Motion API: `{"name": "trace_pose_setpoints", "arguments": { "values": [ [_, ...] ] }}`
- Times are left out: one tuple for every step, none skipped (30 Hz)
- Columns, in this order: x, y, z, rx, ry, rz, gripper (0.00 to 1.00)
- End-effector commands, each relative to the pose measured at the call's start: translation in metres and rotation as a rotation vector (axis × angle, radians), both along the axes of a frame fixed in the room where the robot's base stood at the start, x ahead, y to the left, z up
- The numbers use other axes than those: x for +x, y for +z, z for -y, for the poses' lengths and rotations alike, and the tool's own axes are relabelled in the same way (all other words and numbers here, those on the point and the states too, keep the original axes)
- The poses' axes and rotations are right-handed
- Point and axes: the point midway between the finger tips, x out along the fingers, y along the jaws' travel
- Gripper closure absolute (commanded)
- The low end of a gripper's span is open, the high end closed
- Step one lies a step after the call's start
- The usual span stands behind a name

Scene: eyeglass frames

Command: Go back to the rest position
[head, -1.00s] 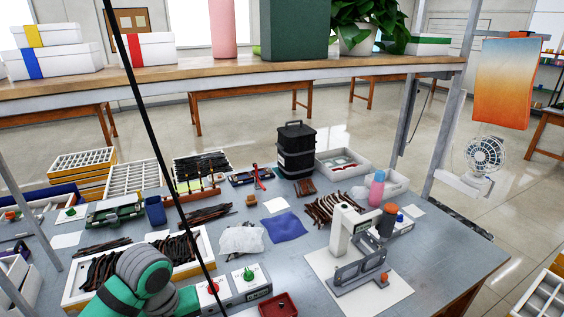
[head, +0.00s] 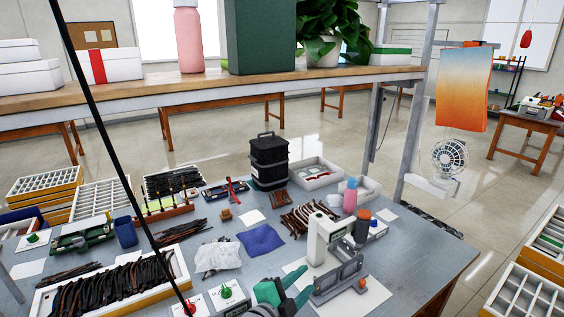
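My gripper (head: 292,289) shows at the bottom edge of the head view, right of centre. Its two teal fingers point up and to the right, apart, with nothing seen between them. It is in front of the white and grey bench device (head: 317,245), and I cannot tell whether they touch. The rest of my arm is cut off by the lower edge.
The grey table (head: 420,258) holds a tray of dark eyeglass frames (head: 110,285), a blue cloth (head: 261,239), a black canister (head: 268,162) and a pink bottle (head: 350,196). A wooden shelf (head: 240,83) spans above. The table's right end is clear.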

Motion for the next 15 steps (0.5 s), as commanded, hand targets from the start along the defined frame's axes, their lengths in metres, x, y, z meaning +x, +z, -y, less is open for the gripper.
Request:
{"name": "trace_pose_setpoints", "arguments": {
  "values": [
    [-0.002,-0.002,0.010,-0.078,0.029,-0.007,0.66],
    [-0.003,-0.003,0.013,-0.121,0.051,-0.011,0.66],
    [-0.004,-0.004,0.017,-0.179,0.080,-0.016,0.66],
    [-0.005,-0.006,0.019,-0.220,0.101,-0.020,0.66],
    [-0.007,-0.008,0.022,-0.260,0.122,-0.025,0.66],
    [-0.010,-0.011,0.024,-0.314,0.151,-0.034,0.66],
    [-0.012,-0.014,0.026,-0.353,0.171,-0.041,0.66],
    [-0.015,-0.017,0.027,-0.392,0.194,-0.049,0.66],
    [-0.019,-0.022,0.028,-0.442,0.222,-0.059,0.66],
    [-0.022,-0.025,0.030,-0.478,0.243,-0.066,0.66],
    [-0.026,-0.030,0.030,-0.513,0.266,-0.075,0.66],
    [-0.031,-0.036,0.031,-0.558,0.294,-0.087,0.66],
    [-0.036,-0.042,0.031,-0.590,0.318,-0.096,0.66],
    [-0.040,-0.046,0.032,-0.623,0.338,-0.105,0.66],
    [-0.047,-0.054,0.031,-0.663,0.369,-0.117,0.66]
  ]
}}
